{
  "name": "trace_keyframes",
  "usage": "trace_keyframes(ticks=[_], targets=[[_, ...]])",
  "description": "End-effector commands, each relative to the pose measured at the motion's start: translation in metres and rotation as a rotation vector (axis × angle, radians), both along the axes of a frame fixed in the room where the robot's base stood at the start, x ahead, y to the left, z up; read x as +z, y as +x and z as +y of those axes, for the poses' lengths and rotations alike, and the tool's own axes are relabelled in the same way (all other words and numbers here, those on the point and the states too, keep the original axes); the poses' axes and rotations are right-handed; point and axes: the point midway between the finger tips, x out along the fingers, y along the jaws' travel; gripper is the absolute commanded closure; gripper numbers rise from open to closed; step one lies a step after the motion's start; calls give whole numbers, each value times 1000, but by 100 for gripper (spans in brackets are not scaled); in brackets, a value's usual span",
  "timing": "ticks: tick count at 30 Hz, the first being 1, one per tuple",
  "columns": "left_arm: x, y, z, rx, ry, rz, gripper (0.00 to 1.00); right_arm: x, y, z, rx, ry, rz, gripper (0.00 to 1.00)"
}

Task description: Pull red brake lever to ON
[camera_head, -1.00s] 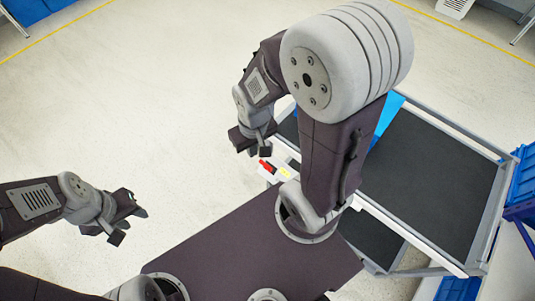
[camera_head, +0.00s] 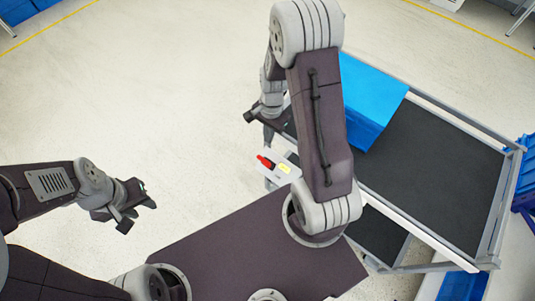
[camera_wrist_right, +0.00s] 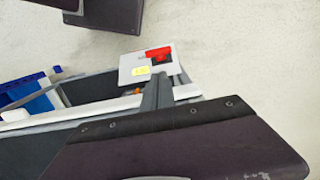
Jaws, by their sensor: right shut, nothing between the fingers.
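The red brake lever (camera_head: 264,161) sits on a small white panel (camera_head: 269,180) at the cart's near left corner, beside a yellow label (camera_head: 284,169). In the right wrist view the red lever (camera_wrist_right: 158,52) lies along the upper right of the white panel (camera_wrist_right: 128,62), with the yellow label (camera_wrist_right: 141,70) below it. My right gripper (camera_head: 262,118) is shut and empty, above the panel in the head picture and apart from the lever. My left gripper (camera_head: 139,208) is open and empty, well left of the panel, over the floor.
The cart has a dark top (camera_head: 440,175) with a metal rail frame and a blue box (camera_head: 372,98) on it. Blue bins (camera_head: 522,180) stand at the right edge. The floor left of the panel is clear.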

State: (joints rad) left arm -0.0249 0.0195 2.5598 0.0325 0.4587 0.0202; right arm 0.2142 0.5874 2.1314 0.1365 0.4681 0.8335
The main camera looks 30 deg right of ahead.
Motion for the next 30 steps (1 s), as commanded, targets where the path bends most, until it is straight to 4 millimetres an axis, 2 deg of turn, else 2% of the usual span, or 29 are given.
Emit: trace_keyframes(ticks=[8, 11, 21, 25, 30], targets=[[1, 0, 0, 0, 0, 0, 64, 0, 0, 0, -11, 0, 2, 100], [-1, 0, 0, 0, 0, 0, 64, -8, -1, 0, -10, 1, 5, 100], [-16, 0, 0, 0, 0, 0, 64, -73, -3, 5, -8, 1, 5, 100], [-21, 0, 0, 0, 0, 0, 64, -90, -3, 6, -8, 1, 3, 100], [-22, 0, 0, 0, 0, 0, 64, -99, -3, 7, -8, 0, 1, 100]])
